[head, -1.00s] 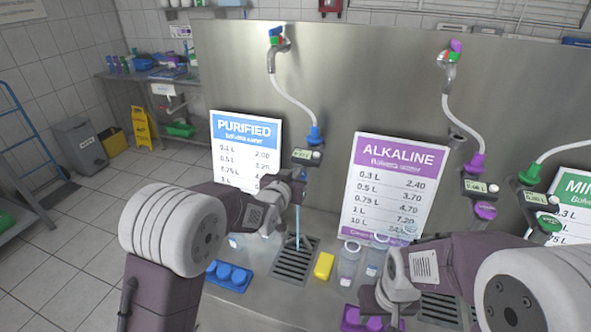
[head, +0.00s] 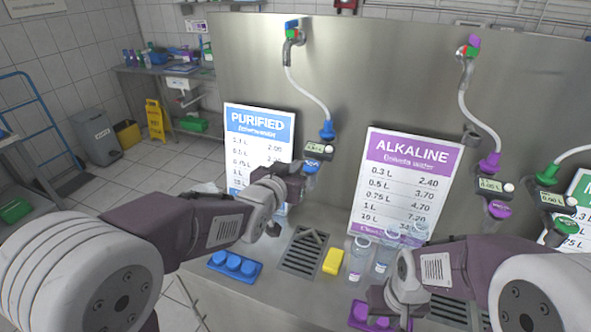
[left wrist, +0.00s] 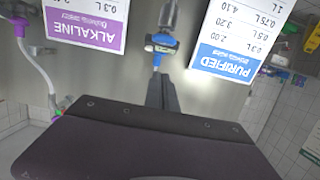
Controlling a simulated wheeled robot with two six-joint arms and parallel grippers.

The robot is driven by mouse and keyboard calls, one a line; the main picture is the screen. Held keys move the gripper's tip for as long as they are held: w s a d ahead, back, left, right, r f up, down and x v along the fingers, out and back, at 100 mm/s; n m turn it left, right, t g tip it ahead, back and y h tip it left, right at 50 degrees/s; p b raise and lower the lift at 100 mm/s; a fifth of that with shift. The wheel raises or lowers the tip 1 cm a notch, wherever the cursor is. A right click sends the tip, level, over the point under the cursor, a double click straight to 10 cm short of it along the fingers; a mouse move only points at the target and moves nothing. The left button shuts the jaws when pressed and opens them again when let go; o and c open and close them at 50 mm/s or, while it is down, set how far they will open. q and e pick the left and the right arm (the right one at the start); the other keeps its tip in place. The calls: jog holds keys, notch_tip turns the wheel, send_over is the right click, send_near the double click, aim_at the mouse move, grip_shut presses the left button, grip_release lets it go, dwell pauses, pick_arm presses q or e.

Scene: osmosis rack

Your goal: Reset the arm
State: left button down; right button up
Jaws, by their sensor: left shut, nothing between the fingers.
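My left gripper (head: 296,178) is in front of the lower right of the PURIFIED sign (head: 259,140), close to the blue nozzle (head: 311,167) under the purified tap's meter. Its fingers are shut with nothing between them. In the left wrist view the dark fingers (left wrist: 162,92) point at that dispenser, and the picture is upside down. My right gripper (head: 388,306) is low at the front, by the purple holder (head: 368,316). Its fingertips are not clear, so I cannot tell whether it is open.
Clear bottles (head: 360,258) stand right of a yellow sponge (head: 333,261). A drain grate (head: 303,252) and a blue holder (head: 235,265) lie on the steel counter. The ALKALINE sign (head: 405,180) leans behind. Floor at left is open, with a yellow stand (head: 155,120).

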pick_arm(q)
jog(key=s+a+f+n+g+y, duration=0.3)
jog(key=s+a+f+g+y, duration=0.15)
jog(key=a+f, duration=0.7)
jog(key=s+a+f+g, duration=0.1)
jog(key=s+f+g, duration=0.3)
jog(key=s, duration=0.6)
jog(key=s+a+f+g, duration=0.1)
jog(key=s+f+g, duration=0.3)
jog(key=s+f, duration=0.3)
jog(key=s, duration=0.3)
jog(key=shift+s+a+f+n+g, duration=0.15)
jog(key=shift+a+f+n+g, duration=0.1)
jog(key=shift+a+n+g, duration=0.15)
